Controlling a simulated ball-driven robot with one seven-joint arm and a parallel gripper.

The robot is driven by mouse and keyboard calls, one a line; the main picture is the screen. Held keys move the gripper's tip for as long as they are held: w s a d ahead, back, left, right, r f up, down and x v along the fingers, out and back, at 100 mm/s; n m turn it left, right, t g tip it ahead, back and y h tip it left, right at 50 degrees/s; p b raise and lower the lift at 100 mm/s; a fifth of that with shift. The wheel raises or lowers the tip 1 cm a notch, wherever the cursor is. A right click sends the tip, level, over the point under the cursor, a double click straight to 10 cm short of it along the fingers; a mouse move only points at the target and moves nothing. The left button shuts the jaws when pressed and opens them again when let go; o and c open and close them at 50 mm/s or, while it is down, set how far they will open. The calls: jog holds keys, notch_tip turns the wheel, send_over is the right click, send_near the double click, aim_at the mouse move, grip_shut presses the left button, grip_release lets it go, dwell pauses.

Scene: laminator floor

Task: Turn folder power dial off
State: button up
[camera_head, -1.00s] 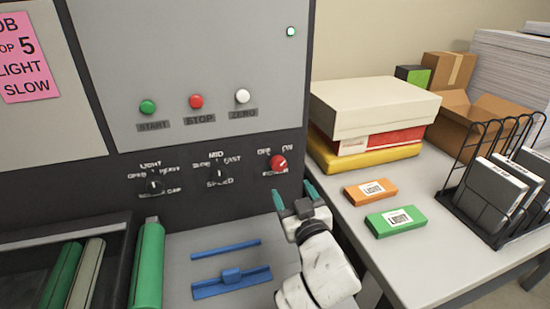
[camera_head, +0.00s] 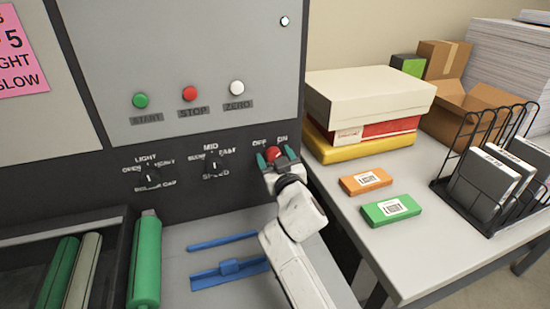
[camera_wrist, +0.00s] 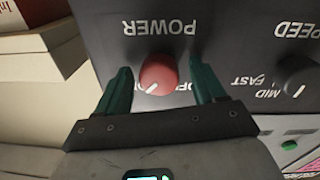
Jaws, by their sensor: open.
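The red power dial (camera_head: 273,153) sits on the dark lower panel, under the OFF and ON labels. It also shows in the wrist view (camera_wrist: 158,75), which sees the panel upside down. Its white mark points to the lower left there, toward the ON side and away from OFF. My gripper (camera_head: 276,157) is open, with one green finger on each side of the dial. In the wrist view, gaps show between the dial and both fingers (camera_wrist: 160,72), so they do not appear to grip it. The ON label is mostly hidden in the wrist view.
The black speed dial (camera_head: 215,165) and another black dial (camera_head: 152,176) are left of it. Green, red and white buttons are above, with a lit green lamp (camera_head: 284,21). The side table (camera_head: 440,245) at the right holds boxes and a black rack (camera_head: 480,165).

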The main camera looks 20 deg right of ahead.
jog(key=shift+c, duration=0.2)
jog(key=c, duration=1)
jog(key=shift+n, duration=0.3)
jog(key=shift+f+n+y+p, duration=0.15)
jog(key=shift+n+p, duration=0.15)
jog(key=shift+n, duration=4.15)
jog(key=shift+n+y+p, duration=0.15)
jog(key=shift+n+p, duration=0.1)
jog(key=shift+n, duration=4.2)
